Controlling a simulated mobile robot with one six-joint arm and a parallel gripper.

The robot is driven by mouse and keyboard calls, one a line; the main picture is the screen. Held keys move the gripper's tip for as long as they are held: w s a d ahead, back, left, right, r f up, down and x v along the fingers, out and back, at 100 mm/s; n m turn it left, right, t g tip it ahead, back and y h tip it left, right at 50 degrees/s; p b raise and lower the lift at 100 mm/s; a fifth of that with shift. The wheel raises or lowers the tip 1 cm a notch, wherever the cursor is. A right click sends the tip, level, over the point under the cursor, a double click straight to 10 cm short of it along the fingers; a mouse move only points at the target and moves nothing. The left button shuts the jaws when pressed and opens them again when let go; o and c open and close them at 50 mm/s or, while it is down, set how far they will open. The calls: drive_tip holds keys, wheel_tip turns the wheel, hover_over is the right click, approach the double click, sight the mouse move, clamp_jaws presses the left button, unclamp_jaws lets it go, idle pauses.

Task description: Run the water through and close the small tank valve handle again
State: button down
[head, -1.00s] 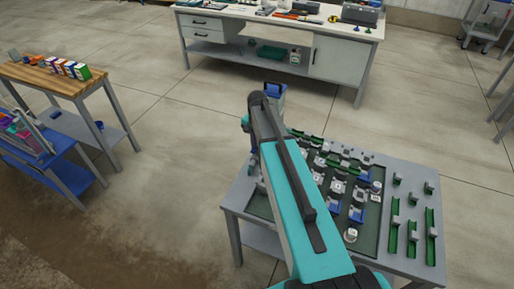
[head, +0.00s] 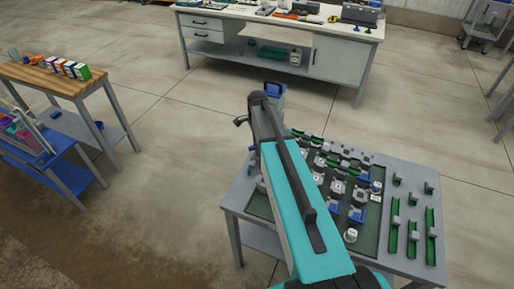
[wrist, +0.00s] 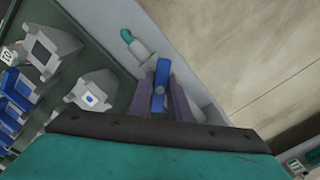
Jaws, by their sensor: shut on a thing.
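In the wrist view my gripper (wrist: 164,98) is shut on a narrow blue handle (wrist: 159,88), which sits between its two purplish fingers. The fitting beneath the handle is mostly hidden by the fingers. A small white fitting with a teal end (wrist: 135,45) lies just beyond it, over the pale grey edge. In the head view my teal arm covers the gripper and the handle. A grey and blue container (head: 275,91), possibly the small tank, shows partly behind the arm's far end. I see no water.
A grey table (head: 405,262) under my arm carries a dark tray with several blue, grey and white fittings, and green rails (head: 413,240) at right. A wooden-topped bench (head: 40,75) stands at left and a white workbench (head: 240,45) at the back. Open floor lies between.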

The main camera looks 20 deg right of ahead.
drive_tip(key=m, duration=0.5)
drive_tip(key=shift+m, duration=2.3)
drive_tip(key=c, duration=1.6)
unclamp_jaws()
drive_tip(key=shift+r+p, duration=2.55)
drive_tip(key=shift+r, duration=2.5)
drive_tip(key=shift+f, duration=0.1)
